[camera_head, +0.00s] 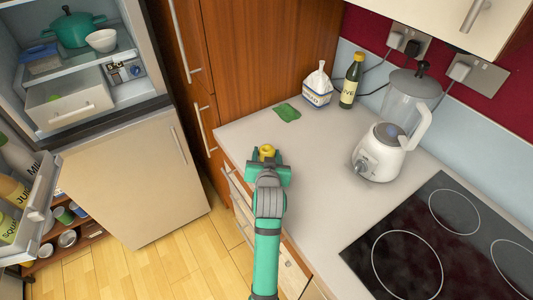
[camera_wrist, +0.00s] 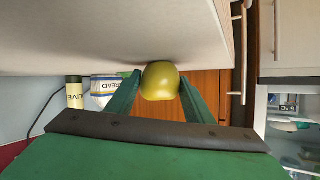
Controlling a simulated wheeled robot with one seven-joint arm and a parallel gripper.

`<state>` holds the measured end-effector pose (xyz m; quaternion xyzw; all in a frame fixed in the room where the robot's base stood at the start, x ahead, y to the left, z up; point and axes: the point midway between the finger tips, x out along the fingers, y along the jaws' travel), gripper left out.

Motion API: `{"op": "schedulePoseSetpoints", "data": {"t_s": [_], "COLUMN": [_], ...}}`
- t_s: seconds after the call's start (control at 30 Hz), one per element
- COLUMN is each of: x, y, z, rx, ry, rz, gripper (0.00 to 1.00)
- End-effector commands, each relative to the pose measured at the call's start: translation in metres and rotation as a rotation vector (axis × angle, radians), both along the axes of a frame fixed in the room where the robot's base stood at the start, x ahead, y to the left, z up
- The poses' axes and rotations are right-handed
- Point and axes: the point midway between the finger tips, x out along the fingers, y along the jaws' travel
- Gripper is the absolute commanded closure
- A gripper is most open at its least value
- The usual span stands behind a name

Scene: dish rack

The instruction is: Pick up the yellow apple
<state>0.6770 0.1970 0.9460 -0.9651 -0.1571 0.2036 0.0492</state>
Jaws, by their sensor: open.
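The yellow apple (camera_head: 267,150) sits on the countertop (camera_head: 310,195) near its front left edge. It shows larger in the wrist view (camera_wrist: 160,81), between the two green fingers of my gripper (camera_wrist: 159,85). In the head view my gripper (camera_head: 267,160) is low over the counter, right at the apple and partly covering it. The gripper is open, with one finger on each side of the apple. I cannot tell whether either finger touches it.
A green cloth (camera_head: 287,112), a bread bag (camera_head: 318,87) and an olive bottle (camera_head: 351,80) are behind the apple. A blender (camera_head: 380,150) and a black hob (camera_head: 430,245) are to the right. An open fridge (camera_head: 90,80) is left. The counter between apple and blender is clear.

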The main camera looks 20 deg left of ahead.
Motion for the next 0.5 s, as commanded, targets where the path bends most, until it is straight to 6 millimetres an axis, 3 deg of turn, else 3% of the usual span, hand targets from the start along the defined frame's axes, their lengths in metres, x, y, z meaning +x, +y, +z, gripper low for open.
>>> {"op": "schedulePoseSetpoints", "data": {"t_s": [0.13, 0.37, 0.5], "x": [0.0106, 0.0117, 0.0115], "y": [0.0042, 0.0046, 0.0045], "z": [-0.0042, -0.005, -0.005], "rx": [0.0, 0.0, 0.0], "ry": [0.0, 0.0, 0.0], "rz": [0.0, 0.0, 0.0], "gripper": [0.53, 0.53, 0.81]}}
